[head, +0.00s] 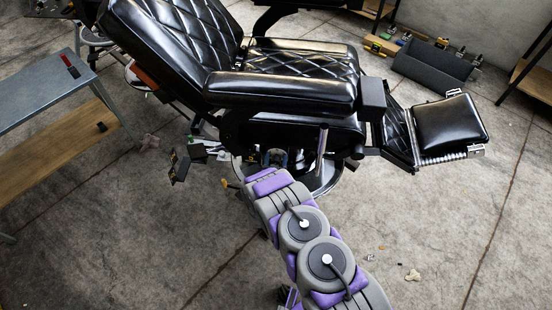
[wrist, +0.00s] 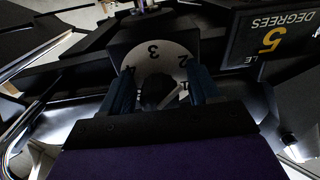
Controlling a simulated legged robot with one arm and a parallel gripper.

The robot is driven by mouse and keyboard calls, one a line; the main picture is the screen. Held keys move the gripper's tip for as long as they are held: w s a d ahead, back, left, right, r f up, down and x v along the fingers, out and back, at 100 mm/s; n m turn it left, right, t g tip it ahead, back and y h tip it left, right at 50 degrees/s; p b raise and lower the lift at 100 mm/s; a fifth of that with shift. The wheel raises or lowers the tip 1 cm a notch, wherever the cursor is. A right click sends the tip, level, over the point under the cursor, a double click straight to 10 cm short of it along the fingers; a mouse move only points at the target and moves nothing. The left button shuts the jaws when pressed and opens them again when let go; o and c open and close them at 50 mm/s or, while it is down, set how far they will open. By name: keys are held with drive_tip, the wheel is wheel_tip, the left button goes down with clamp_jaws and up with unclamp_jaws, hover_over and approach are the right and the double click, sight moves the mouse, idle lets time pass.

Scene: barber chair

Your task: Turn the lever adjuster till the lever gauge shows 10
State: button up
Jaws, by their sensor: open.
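A white dial (wrist: 177,56) with black numerals, 1 to 4 among them, is in the middle of the wrist view. A dark knob (wrist: 157,90) sits at its centre, partly hidden; it looks like the lever adjuster. My gripper (wrist: 163,82) is open, with a blue finger on either side of the knob; I cannot tell whether they touch it. A black gauge panel (wrist: 262,38) at the upper right shows a yellow 5, upside down, with "DEGREES" and the letters "LE". In the head view my gripper (head: 272,158) reaches under the seat, mostly hidden.
The black barber chair (head: 300,60) stands over my arm, with its footrest (head: 450,125) at the right. A small dark panel (head: 178,167) is left of my gripper. A metal table (head: 40,90) stands at the left. The floor in front is mostly clear.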

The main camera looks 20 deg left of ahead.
drive_tip(key=c, duration=1)
drive_tip(key=shift+n, duration=0.4)
drive_tip(key=n, duration=0.4)
drive_tip(key=shift+n+b, duration=0.3)
drive_tip(key=shift+n, duration=2.2)
